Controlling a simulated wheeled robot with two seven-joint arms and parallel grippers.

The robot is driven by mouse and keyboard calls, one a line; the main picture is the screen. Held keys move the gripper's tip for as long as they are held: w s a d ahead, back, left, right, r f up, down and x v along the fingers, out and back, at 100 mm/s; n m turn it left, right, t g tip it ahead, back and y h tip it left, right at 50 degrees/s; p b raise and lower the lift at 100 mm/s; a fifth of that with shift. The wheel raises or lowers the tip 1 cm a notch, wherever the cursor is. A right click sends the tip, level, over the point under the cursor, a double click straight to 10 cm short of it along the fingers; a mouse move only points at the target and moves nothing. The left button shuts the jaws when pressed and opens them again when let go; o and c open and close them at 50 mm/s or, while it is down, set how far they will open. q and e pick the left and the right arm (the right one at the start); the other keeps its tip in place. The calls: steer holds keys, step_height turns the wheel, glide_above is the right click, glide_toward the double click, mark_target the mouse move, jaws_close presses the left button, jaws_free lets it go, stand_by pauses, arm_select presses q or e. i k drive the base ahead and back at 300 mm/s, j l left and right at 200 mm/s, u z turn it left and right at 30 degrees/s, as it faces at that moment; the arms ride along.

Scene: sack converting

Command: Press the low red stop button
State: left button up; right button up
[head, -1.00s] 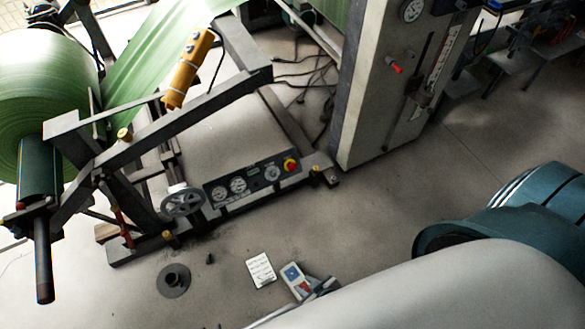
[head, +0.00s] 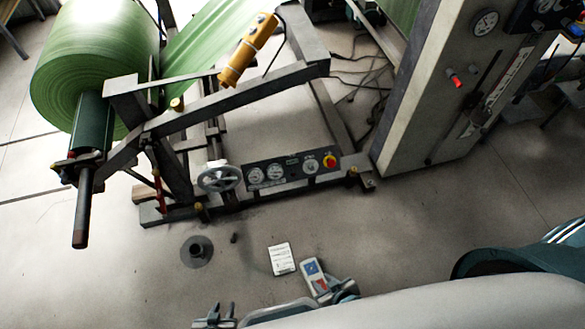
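The low red stop button (head: 330,161) is a red mushroom head on a yellow base. It sits at the right end of a dark control panel (head: 267,174) with several dials, low on the unwind stand's frame. Neither gripper touches it. My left gripper (head: 217,314) shows at the bottom edge, partly cut off and far below the panel; its opening is unclear.
A handwheel (head: 219,179) stands left of the panel. A yellow pendant (head: 247,50) hangs above it. A red knob (head: 456,82) is higher on the grey column (head: 425,95). A white card (head: 281,259) and a dark round base (head: 196,251) lie on the floor. Floor before the panel is mostly clear.

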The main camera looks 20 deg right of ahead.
mark_target(331, 163)
steer(key=k+l, duration=0.65)
steer(key=l, duration=0.75)
steer(key=i+l, duration=0.1)
steer(key=l, duration=0.5)
steer(key=i+l, duration=0.85)
steer(key=u, duration=0.05)
